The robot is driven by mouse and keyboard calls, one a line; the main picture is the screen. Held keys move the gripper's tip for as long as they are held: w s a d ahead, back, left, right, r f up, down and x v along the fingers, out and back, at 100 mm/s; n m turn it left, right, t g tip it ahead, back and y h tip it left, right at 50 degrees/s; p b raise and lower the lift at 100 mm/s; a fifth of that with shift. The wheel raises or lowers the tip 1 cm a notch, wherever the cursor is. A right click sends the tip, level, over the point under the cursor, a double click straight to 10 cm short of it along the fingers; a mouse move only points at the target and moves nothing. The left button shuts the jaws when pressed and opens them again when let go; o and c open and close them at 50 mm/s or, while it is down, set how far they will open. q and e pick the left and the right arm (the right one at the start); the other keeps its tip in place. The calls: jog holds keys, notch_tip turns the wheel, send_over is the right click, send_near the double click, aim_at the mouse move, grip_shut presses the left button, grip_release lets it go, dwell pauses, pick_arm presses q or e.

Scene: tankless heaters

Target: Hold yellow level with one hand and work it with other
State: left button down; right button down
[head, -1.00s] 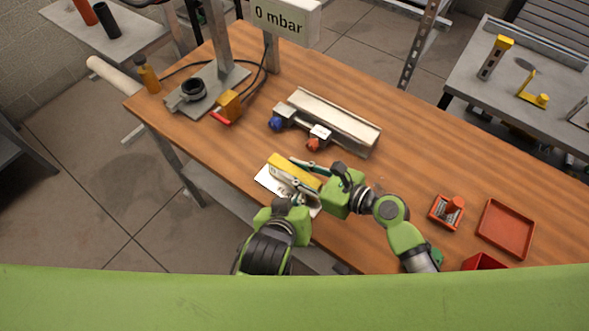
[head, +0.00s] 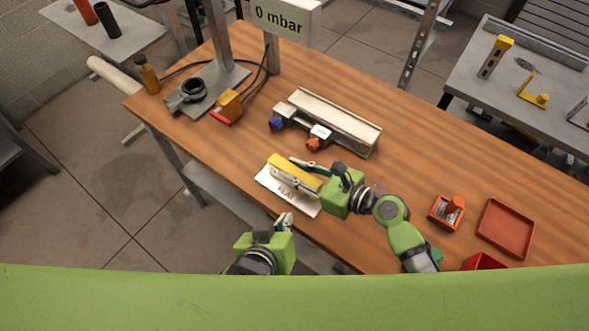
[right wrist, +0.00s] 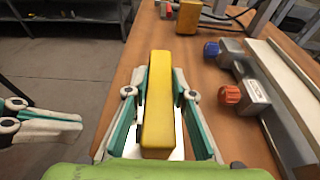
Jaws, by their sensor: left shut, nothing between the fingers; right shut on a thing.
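The yellow level (head: 292,172) is a yellow block above a white plate (head: 280,196) with dark lettering, near the table's front edge. It also shows in the right wrist view (right wrist: 158,105), between the fingers of my right gripper. My right gripper (head: 305,172) is shut on the level from the right side. My left gripper (head: 284,220) is shut and empty, just off the front edge of the table, below the plate and apart from the level. Its fingers also show at the left of the right wrist view (right wrist: 45,118).
A grey fixture (head: 335,122) with blue and orange knobs lies behind the level. A gauge stand (head: 205,90) reading "0 mbar" stands at the back left. A red tray (head: 506,229) and a small orange box (head: 446,212) lie at the right. The table between is clear.

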jog(key=c, duration=1.6)
grip_release()
jog(key=shift+c, duration=0.2)
jog(key=shift+d, duration=0.1)
jog(key=v, duration=1.2)
